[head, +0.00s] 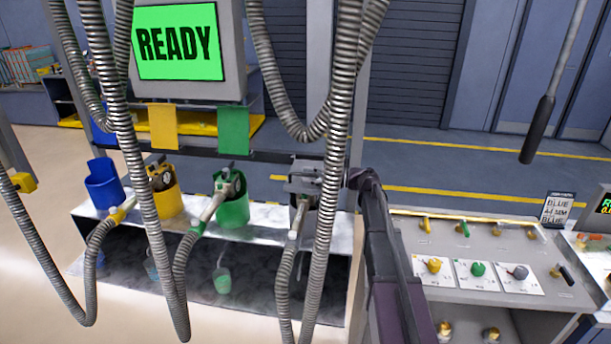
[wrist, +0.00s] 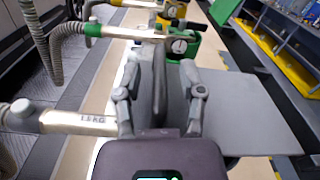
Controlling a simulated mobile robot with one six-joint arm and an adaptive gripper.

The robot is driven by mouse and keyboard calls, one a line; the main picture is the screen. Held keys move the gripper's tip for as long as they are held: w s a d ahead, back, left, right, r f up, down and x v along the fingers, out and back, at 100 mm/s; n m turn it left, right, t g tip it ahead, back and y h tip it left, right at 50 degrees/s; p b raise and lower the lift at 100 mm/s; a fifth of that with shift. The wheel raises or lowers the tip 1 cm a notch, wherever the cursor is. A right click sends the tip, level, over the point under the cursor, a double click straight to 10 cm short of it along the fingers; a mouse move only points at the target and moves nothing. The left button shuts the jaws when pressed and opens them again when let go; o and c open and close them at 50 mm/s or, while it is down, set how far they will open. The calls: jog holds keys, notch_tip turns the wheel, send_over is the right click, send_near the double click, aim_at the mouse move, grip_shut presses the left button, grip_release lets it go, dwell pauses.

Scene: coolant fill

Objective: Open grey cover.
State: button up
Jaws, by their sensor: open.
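The grey cover (wrist: 252,112) shows in the wrist view as a flat grey plate, lying low and to the right of my fingers. In the wrist view my gripper (wrist: 160,78) is open, with one finger on each side of a dark upright grip piece. I cannot tell whether either finger touches it. In the head view my gripper is at the grey station (head: 303,183), partly hidden by a hanging hose. A grey-handled nozzle (wrist: 75,122) sits left of my gripper in the wrist view. The cover's exact tilt is hard to tell.
Blue (head: 103,185), yellow (head: 168,198) and green (head: 231,205) holders stand left of the grey station. Yellow (head: 163,126) and green (head: 233,130) flaps stand upright behind them. Ribbed hoses (head: 340,130) hang close by. A control panel (head: 480,265) is to the right.

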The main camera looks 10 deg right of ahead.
jog(key=shift+w+a, duration=0.15)
jog(key=shift+a, duration=0.25)
grip_shut()
jog(key=shift+a+r, duration=0.15)
jog(key=shift+r, duration=0.1)
